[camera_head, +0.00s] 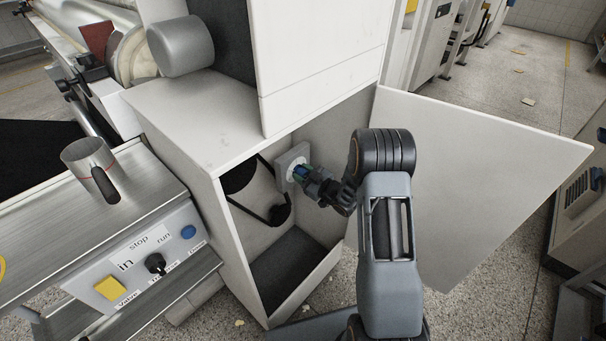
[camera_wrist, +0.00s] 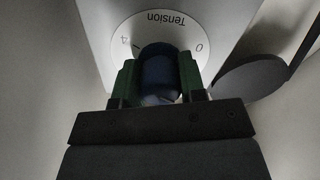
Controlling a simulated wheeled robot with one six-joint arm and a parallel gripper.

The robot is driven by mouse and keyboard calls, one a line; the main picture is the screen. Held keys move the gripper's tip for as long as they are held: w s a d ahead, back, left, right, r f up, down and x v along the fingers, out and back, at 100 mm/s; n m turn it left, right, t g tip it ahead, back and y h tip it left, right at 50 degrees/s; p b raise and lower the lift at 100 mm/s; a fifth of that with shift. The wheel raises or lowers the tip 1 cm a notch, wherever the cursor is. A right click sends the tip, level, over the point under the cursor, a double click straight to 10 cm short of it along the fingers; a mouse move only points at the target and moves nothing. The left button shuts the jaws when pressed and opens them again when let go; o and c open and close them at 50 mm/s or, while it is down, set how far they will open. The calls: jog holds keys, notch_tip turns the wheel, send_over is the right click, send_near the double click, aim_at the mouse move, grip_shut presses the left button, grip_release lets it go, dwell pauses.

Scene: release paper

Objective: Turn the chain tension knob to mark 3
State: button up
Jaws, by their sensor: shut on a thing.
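The chain tension knob (camera_wrist: 158,68) is a dark blue round knob on a white dial. The dial plate (camera_wrist: 150,22) reads "Tension" upside down in the wrist view, with a "4" on the left and a "0" on the right; the other marks and the knob's pointer are hidden or unclear. My gripper (camera_wrist: 160,82) has its two green fingers shut on the knob from both sides. In the head view my gripper (camera_head: 304,174) reaches into the open white cabinet (camera_head: 210,125), at the plate on its inner right wall.
The cabinet door (camera_head: 470,175) stands open to the right of my arm. A black chain or belt (camera_head: 245,207) runs inside, close to the gripper. At left, a control panel (camera_head: 150,255) has a yellow button, a black switch and a blue button.

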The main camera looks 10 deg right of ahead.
jog(key=shift+m, duration=0.3)
jog(key=m+p, duration=0.2)
jog(key=m, duration=0.2)
jog(key=shift+r+m, duration=0.1)
jog(key=shift+m, duration=0.3)
jog(key=m+p, duration=0.2)
jog(key=m, duration=0.4)
jog(key=shift+p, duration=0.3)
jog(key=m+p, duration=0.2)
jog(key=m, duration=0.4)
jog(key=shift+m, duration=0.3)
jog(key=m+p, duration=0.2)
jog(key=m, duration=0.3)
jog(key=shift+m, duration=0.4)
jog(key=o, duration=0.9)
jog(key=shift+s+d, duration=0.1)
